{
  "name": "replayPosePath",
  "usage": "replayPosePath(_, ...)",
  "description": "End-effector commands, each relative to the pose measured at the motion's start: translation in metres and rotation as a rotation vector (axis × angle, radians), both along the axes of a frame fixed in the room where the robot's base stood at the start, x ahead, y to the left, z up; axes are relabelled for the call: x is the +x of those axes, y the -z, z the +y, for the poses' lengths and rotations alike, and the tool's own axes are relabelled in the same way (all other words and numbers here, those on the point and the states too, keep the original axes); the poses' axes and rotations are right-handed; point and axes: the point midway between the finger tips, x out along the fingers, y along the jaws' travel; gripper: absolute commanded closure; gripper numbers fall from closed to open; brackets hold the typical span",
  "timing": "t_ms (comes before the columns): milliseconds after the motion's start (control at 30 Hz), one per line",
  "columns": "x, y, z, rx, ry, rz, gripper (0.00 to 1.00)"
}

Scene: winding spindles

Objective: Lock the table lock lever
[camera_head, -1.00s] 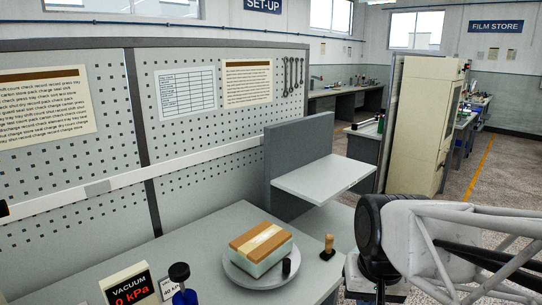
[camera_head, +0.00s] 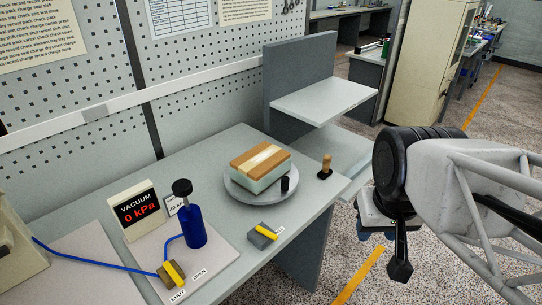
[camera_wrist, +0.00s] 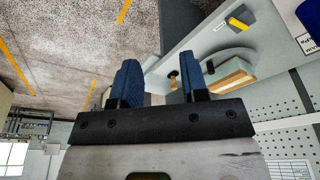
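A small grey block with a yellow lever (camera_head: 265,234) sits on the bench in front of the round plate, with a small white label beside it. It also shows in the wrist view (camera_wrist: 238,22), near the top right. A second yellow lever (camera_head: 173,273) on a brown block, joined to a blue hose, sits further left by small labels. My gripper (camera_wrist: 160,78) has its two blue fingers apart with nothing between them. It is off the bench's right side, well away from both levers. Its fingertips are not clear in the head view.
A round grey plate (camera_head: 236,193) carries a wood-topped block (camera_head: 262,160). A black peg (camera_head: 286,184) and a wooden-handled stamp (camera_head: 326,168) stand near. A blue bottle (camera_head: 192,226) and a vacuum display (camera_head: 138,209) are left. A raised shelf (camera_head: 325,98) stands behind.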

Motion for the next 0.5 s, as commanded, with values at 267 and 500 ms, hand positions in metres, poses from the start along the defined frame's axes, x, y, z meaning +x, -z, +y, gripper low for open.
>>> replayPosePath(267, 0.020, 0.007, 0.011, -0.011, -0.089, 0.026, 0.60)
replayPosePath(500, 0.059, 0.024, 0.037, -0.034, -0.269, 0.067, 0.60)
